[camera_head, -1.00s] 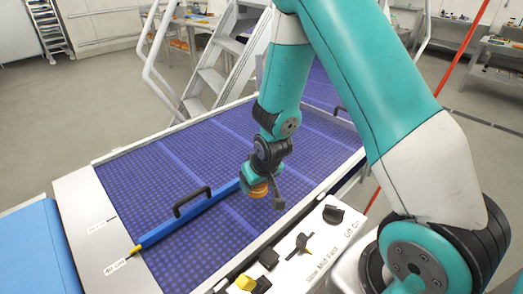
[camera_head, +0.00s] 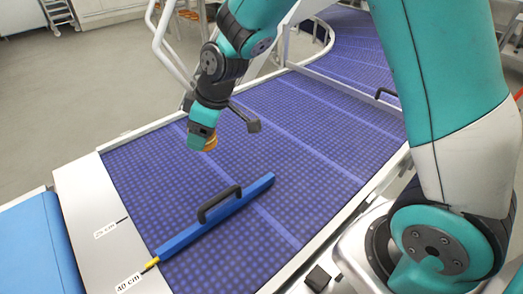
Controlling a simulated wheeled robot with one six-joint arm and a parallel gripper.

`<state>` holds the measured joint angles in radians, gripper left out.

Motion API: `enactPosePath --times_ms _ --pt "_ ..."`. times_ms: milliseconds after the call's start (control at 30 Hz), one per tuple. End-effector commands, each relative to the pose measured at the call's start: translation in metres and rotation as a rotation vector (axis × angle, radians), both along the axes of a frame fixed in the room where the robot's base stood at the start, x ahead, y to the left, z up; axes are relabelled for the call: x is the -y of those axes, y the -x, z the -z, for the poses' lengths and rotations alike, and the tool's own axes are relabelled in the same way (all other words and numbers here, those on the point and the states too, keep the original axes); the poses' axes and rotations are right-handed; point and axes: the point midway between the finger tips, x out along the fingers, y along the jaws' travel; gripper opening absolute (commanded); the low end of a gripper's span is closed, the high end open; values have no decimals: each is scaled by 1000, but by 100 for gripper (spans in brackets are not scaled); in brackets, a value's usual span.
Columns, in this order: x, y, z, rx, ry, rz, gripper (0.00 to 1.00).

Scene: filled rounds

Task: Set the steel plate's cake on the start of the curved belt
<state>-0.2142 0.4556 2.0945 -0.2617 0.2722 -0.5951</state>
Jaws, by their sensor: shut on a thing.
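My gripper (camera_head: 203,138) is shut on a small round orange-brown cake (camera_head: 211,142), which shows at its right side. The gripper hides part of the cake. Both are over the near part of the purple curved belt (camera_head: 310,180), above and beyond the blue bar. I cannot tell whether the cake touches the belt. The steel plate is not in view.
A blue bar (camera_head: 215,218) with a black handle (camera_head: 218,203) lies across the belt, its yellow tip at a "40 cm" label (camera_head: 129,283). A "25 cm" label (camera_head: 105,230) is farther back. A second black handle (camera_head: 386,93) stands at the right. White rails edge the belt.

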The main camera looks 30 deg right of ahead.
Motion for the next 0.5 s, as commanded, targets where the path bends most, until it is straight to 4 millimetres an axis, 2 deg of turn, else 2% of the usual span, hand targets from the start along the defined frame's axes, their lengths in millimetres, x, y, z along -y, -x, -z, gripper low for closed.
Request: enactPosePath --times_ms 33,100,200,333,500 --pt "-20 3 -12 12 -2 -142 55" --pt "-39 13 -32 11 0 -321 55" --pt "-57 25 -54 7 2 -518 55" --pt "-68 37 -70 1 3 -663 55" --pt "-70 40 -72 -3 3 -700 55"
